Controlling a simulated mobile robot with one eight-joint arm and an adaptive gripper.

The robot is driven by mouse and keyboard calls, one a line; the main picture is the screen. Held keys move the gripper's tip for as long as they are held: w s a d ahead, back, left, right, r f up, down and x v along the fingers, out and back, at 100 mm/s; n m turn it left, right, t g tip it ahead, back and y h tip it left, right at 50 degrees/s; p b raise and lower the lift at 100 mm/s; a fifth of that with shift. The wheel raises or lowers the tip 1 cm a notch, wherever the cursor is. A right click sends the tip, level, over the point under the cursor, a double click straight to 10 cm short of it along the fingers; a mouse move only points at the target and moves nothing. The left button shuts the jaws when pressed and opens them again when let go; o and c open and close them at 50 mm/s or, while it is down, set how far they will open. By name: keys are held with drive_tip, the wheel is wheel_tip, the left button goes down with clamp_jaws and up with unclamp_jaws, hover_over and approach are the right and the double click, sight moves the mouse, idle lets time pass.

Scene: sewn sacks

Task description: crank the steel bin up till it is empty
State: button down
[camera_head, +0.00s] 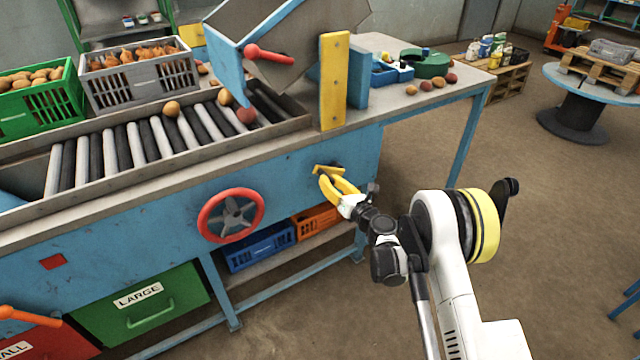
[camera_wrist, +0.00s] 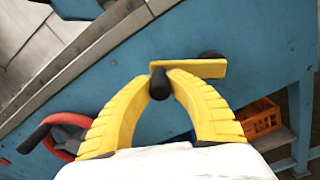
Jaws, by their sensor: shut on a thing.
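The steel bin (camera_head: 310,30) stands tilted on the sorting table in the head view, above the roller bed; its inside is hidden. A yellow crank (camera_head: 328,169) sits on the table's blue front panel. Its yellow arm also shows in the wrist view (camera_wrist: 200,68), pointing left from a dark hub, with a black handle (camera_wrist: 159,84) at its left end. My gripper (camera_head: 324,181) has yellow fingers. In the wrist view its fingertips (camera_wrist: 160,76) are shut on the black handle.
A roller bed (camera_head: 135,142) carries a few round potatoes. A red handwheel (camera_head: 231,215) is on the panel left of the crank. A green crate (camera_head: 40,105) and a grey crate (camera_head: 140,75) stand behind the rollers.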

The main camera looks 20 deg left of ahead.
drive_tip(key=shift+w+d+r+m, duration=0.3)
drive_tip(key=shift+r+m, duration=0.25)
drive_tip(key=shift+m, duration=0.15)
drive_tip(key=shift+w+d+r, duration=0.25)
drive_tip(key=shift+w+r, duration=0.05)
drive_tip(key=shift+r, duration=0.2)
drive_tip(key=c, duration=1.2)
unclamp_jaws()
drive_tip(key=v, duration=0.7)
drive_tip(key=shift+s+d, duration=0.2)
drive_tip(key=shift+w+r, duration=0.1)
